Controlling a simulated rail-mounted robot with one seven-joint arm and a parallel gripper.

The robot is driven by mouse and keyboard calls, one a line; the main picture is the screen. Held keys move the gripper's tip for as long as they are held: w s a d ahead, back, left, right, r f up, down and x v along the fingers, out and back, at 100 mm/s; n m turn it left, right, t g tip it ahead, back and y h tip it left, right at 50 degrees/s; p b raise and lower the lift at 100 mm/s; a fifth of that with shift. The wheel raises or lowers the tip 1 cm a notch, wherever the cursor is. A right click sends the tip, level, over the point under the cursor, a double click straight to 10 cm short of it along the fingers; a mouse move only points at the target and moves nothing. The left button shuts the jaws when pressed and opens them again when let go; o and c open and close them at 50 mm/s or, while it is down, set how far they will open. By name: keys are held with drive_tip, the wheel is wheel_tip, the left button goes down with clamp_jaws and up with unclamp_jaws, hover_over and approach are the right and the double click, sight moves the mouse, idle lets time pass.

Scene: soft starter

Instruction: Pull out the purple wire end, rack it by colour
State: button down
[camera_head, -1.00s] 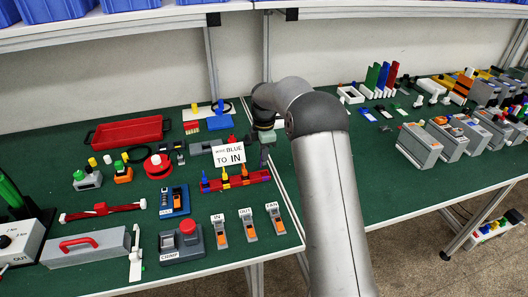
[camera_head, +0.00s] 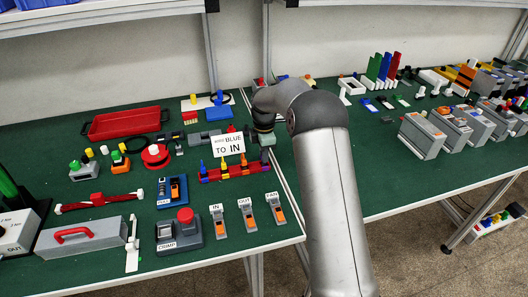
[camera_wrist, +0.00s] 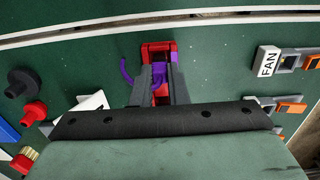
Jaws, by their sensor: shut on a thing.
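The red rack (camera_head: 236,174) lies near the front of the green bench, with coloured sections and a few small coloured wire ends standing in it. My gripper (camera_head: 266,148) is low at the rack's right end. In the wrist view my gripper (camera_wrist: 159,82) points down at the rack's red end (camera_wrist: 160,48), its fingers shut on the purple wire end (camera_wrist: 160,70). A curved purple wire (camera_wrist: 125,72) shows left of the fingers. The fingers partly hide the purple end, so I cannot tell how deep it sits.
A sign reading "WIRE BLUE TO IN" (camera_head: 228,144) stands behind the rack. The IN, OUT and FAN (camera_head: 275,208) terminals lie in front, beside the CRIMP block (camera_head: 178,232). A red spool (camera_head: 156,155) and a red tray (camera_head: 123,122) are to the left.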

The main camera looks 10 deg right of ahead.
drive_tip(key=c, duration=1.3)
unclamp_jaws()
drive_tip(key=shift+c, duration=0.2)
drive_tip(key=shift+r, duration=0.1)
wheel_tip(320, 180, up, 17)
drive_tip(key=s+a+r+m, duration=0.1)
drive_tip(key=s+m, duration=0.8)
drive_tip(key=s, duration=1.1)
drive_tip(key=s+f+m, duration=0.4)
drive_tip(key=s, duration=0.6)
drive_tip(key=s+f+m, duration=0.4)
drive_tip(key=s+m, duration=0.1)
drive_tip(key=s, duration=0.6)
drive_tip(key=shift+s+d+f+m+b, duration=0.25)
drive_tip(key=shift+f+m+b, duration=0.1)
drive_tip(key=shift+b, duration=0.1)
